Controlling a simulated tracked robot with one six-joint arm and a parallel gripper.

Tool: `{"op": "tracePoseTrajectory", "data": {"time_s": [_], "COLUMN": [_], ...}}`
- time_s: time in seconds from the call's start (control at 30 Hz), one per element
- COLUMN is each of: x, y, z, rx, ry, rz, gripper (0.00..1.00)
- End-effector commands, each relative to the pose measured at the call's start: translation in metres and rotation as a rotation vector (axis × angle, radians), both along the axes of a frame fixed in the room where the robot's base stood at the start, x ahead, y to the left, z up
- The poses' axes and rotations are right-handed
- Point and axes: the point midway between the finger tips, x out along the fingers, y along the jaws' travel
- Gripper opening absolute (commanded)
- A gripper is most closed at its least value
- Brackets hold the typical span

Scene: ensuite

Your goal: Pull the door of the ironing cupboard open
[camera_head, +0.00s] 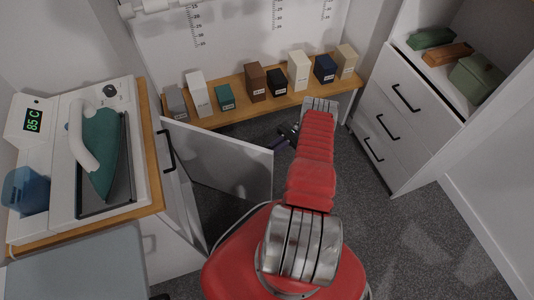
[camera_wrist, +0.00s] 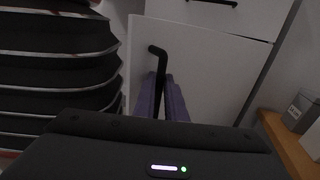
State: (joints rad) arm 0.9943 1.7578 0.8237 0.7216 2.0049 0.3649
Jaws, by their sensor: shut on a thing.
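The ironing cupboard's white door (camera_head: 220,158) stands swung well out from the cupboard front (camera_head: 172,235). Its inner face is towards the head camera, and its outer face shows in the wrist view (camera_wrist: 205,75). The door's black bar handle (camera_wrist: 156,49) is on that outer face, hidden in the head view. My gripper (camera_head: 281,145) is just past the door's free edge. In the wrist view its purple fingers (camera_wrist: 163,88) are closed around the lower part of the handle. The exact contact is partly hidden by the fingers.
An iron (camera_head: 103,155) on its station and a blue tank (camera_head: 26,190) sit on the cupboard top. A low wooden shelf (camera_head: 240,103) with several small boxes runs along the back. A white drawer unit (camera_head: 400,120) stands at right. Grey carpet (camera_head: 400,235) is free right of my arm.

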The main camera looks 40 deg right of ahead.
Motion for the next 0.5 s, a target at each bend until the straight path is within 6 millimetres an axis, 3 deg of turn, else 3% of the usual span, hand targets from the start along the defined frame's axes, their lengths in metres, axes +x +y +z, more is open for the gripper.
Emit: {"op": "tracePoseTrajectory", "data": {"time_s": [0.03,0.27,0.5], "x": [0.0092,0.0060,0.0033], "y": [0.0037,0.0008,-0.0010], "z": [-0.0002,0.0000,0.0002], "rx": [-0.002,0.001,0.003], "ry": [-0.009,-0.009,-0.007], "rz": [-0.010,-0.018,-0.021], "gripper": [0.12,0.27,0.27]}}
